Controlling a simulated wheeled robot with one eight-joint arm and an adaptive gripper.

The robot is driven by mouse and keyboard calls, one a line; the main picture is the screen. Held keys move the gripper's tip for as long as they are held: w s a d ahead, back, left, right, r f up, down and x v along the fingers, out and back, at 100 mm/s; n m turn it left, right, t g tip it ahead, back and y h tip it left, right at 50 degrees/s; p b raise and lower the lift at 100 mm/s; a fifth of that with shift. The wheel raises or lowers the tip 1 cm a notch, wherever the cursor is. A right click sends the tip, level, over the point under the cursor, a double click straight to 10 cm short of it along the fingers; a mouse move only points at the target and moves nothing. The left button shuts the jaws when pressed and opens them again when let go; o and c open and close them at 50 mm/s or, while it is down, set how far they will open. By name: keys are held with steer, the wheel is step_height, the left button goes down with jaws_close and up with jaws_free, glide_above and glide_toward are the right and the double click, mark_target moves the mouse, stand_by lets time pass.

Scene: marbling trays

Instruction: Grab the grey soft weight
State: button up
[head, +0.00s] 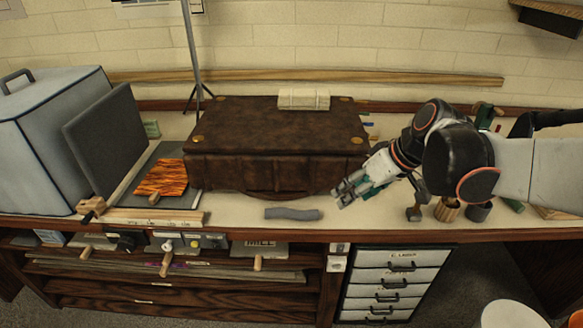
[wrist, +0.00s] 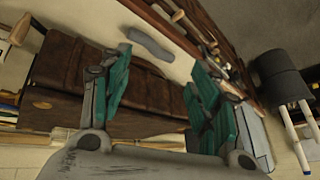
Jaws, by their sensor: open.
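The grey soft weight (head: 292,213) is a short, slightly wavy grey roll. It lies on the worktop in front of the brown leather case, near the front edge. In the wrist view the grey weight (wrist: 151,44) shows beyond the fingertips, between them. My gripper (head: 347,192) is open and empty, to the right of the weight and a little above the worktop, apart from it. In the wrist view both teal-padded fingers of my gripper (wrist: 160,60) are spread wide.
The large brown case (head: 285,135) stands behind the weight with a pale block (head: 303,99) on top. A wooden board (head: 150,216) lies to the left. A small pot (head: 447,209) and a dark cup (head: 479,211) stand right. The worktop around the weight is clear.

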steer(key=w+a+f+n+g+y+p, duration=0.15)
steer(key=w+f+n+y, duration=0.35)
steer(key=w, duration=0.6)
steer(key=w+f+n+y, duration=0.1)
steer(key=f+n, duration=0.1)
steer(key=f, duration=0.1)
steer(key=w+d+f+n+g+y+p, duration=0.1)
steer(key=f+n, duration=0.1)
steer(key=f, duration=0.2)
steer(key=w+f+n+g+y+p, duration=0.1)
steer(key=f+n, duration=0.1)
steer(key=f, duration=0.1)
steer(key=shift+w+d+f, duration=0.15)
steer(key=shift+w+f, duration=0.2)
steer(key=shift+f, duration=0.05)
steer(key=shift+f+n, duration=0.2)
steer(key=shift+n, duration=0.1)
steer(key=b, duration=0.2)
glide_toward(293, 210)
steer(key=shift+s+a+f, duration=0.1)
steer(key=shift+a+f, duration=0.75)
steer(key=shift+a, duration=0.15)
steer(key=shift+r+b+x, duration=0.15)
steer(key=shift+b+x, duration=0.65)
steer(key=shift+x, duration=0.85)
steer(key=shift+r+b+x, duration=0.15)
steer(key=shift+b+x, duration=0.65)
steer(key=shift+x, duration=0.85)
steer(key=shift+a, duration=0.1)
